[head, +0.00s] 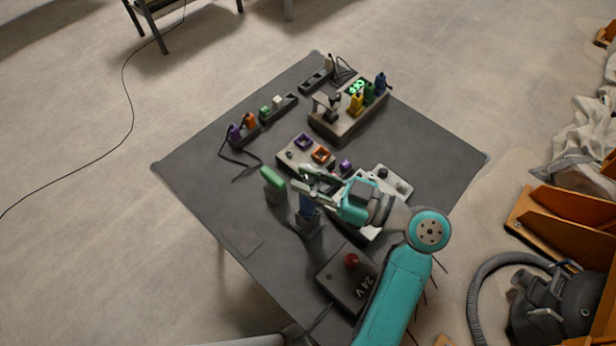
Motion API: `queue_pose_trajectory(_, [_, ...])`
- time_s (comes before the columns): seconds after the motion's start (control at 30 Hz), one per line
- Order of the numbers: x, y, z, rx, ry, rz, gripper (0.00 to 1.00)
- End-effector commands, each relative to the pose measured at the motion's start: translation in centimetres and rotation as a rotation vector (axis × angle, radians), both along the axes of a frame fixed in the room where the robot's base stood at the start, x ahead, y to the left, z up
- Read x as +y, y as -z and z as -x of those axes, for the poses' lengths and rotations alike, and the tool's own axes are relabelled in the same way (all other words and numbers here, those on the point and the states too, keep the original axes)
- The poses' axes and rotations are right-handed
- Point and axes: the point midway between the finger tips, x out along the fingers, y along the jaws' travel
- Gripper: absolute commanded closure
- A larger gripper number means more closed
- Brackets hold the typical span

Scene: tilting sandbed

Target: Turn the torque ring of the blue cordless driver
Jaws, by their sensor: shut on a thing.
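The blue cordless driver (306,207) stands upright in a dark block (307,225) near the middle of the dark table. My gripper (309,180) reaches in from the right at the driver's top and is shut on it. The fingers cover the upper end of the driver, so the torque ring itself cannot be made out.
A green object (273,180) stands close left of the driver. A grey box marked 24 V with a red knob (351,261) lies in front. A panel with purple and orange sockets (320,154) and a tool rack (345,126) are behind.

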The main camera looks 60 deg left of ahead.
Motion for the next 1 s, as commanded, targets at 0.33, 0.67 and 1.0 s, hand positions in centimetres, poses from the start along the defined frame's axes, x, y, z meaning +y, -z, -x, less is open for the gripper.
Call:
queue_pose_trajectory(0.33, [0.11, 0.02, -0.10, 0.001, -0.302, 0.002, 1.00])
queue_pose_trajectory(0.67, [0.06, 0.08, 0.00, 0.000, -0.483, 0.002, 1.00])
queue_pose_trajectory(1.0, [0.02, 0.13, 0.02, 0.001, -0.542, 0.003, 1.00])
